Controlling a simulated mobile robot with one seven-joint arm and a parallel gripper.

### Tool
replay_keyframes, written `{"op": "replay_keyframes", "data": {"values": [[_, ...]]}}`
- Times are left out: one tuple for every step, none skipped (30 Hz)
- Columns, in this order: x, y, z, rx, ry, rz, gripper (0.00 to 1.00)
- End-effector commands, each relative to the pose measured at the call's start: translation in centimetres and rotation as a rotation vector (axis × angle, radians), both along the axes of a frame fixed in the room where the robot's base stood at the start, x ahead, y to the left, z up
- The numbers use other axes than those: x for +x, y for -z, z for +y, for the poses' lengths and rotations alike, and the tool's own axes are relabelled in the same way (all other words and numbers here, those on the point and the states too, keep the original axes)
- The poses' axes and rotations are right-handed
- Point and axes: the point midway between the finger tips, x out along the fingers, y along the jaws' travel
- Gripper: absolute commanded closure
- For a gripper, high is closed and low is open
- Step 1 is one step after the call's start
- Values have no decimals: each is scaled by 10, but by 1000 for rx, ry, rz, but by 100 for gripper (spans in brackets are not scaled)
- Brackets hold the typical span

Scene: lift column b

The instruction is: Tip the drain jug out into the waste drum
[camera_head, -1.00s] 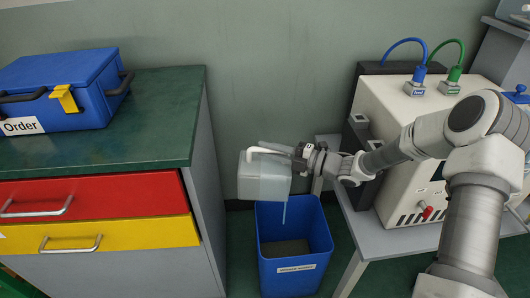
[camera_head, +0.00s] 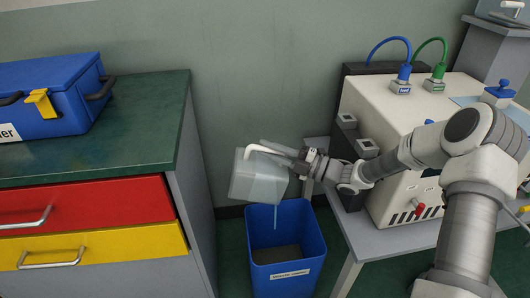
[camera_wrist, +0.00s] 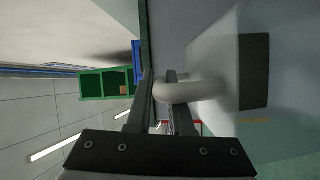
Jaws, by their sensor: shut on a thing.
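The drain jug (camera_head: 258,180) is a pale translucent box with a white handle. It is tilted above the blue waste drum (camera_head: 286,254), and a thin pale stream runs down from it into the drum's open top. The drum stands on the floor and has a white label whose text is too small to read. My gripper (camera_head: 303,165) is shut on the jug's handle. In the wrist view my gripper's fingers (camera_wrist: 159,103) close around the white handle of the jug (camera_wrist: 207,82). How much is left in the jug cannot be told.
A cabinet with a green top (camera_head: 120,140) and red and yellow drawers stands left of the drum, bearing a blue box (camera_head: 45,98). On the right, a grey table (camera_head: 400,243) carries a cream machine (camera_head: 385,135) with blue and green hoses.

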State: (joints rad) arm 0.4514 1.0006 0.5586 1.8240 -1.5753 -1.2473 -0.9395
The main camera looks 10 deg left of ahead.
Motion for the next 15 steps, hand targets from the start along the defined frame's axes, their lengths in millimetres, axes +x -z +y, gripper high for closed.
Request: {"op": "replay_keyframes", "data": {"values": [[0,1,-2,12,1,0,100],[0,0,-3,18,0,2,100],[1,-1,-4,26,-1,3,100],[1,-1,-5,31,0,4,100],[1,-1,-6,37,0,5,100],[1,-1,-7,45,0,5,100],[1,-1,-8,51,0,6,100],[1,-2,-9,56,0,7,100],[2,-2,-11,63,1,7,100],[2,-2,-11,67,0,8,100],[2,-2,-12,72,0,9,100],[2,-2,-13,77,0,10,100],[2,-2,-14,80,1,10,100],[2,-2,-14,84,0,11,100],[2,-3,-15,88,0,11,100]]}}
